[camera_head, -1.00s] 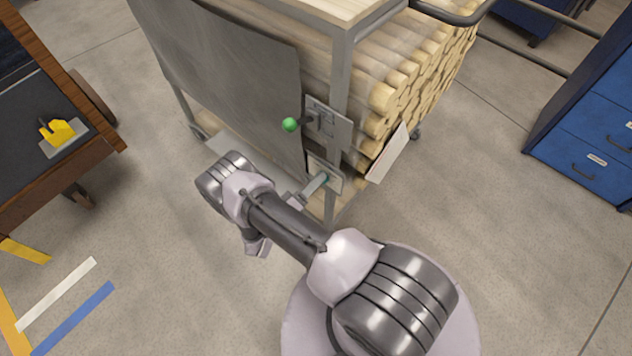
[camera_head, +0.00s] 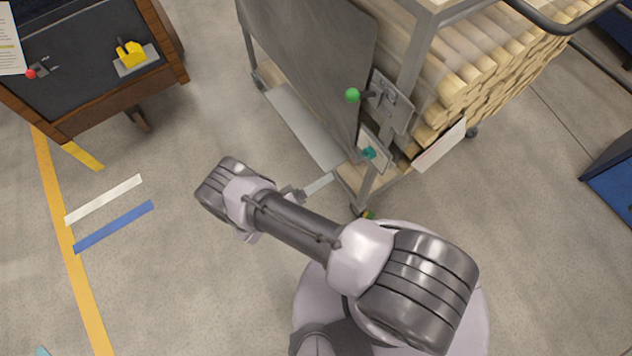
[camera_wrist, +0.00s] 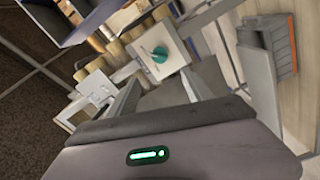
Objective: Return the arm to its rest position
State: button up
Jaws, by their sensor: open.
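My arm reaches across the head view from the lower right to the left, its wrist bent back toward the cart. My gripper (camera_head: 320,184) points right toward the cart's corner post. In the wrist view my gripper (camera_wrist: 160,92) shows two spread fingers with nothing between them. A teal knob (camera_head: 369,153) on a pale plate sits on the post, apart from the fingertips. The knob (camera_wrist: 160,55) also shows beyond the fingers in the wrist view. A green ball-ended lever (camera_head: 352,95) sits on a plate above it.
The metal cart (camera_head: 310,50) holds stacked wood rods (camera_head: 490,75) and stands close ahead of the gripper. A dark-topped bench (camera_head: 75,60) with a yellow item (camera_head: 130,54) is at upper left. A blue cabinet (camera_head: 612,185) is at right. Floor at left is clear, with tape strips.

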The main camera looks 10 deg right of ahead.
jog(key=shift+v, duration=1.25)
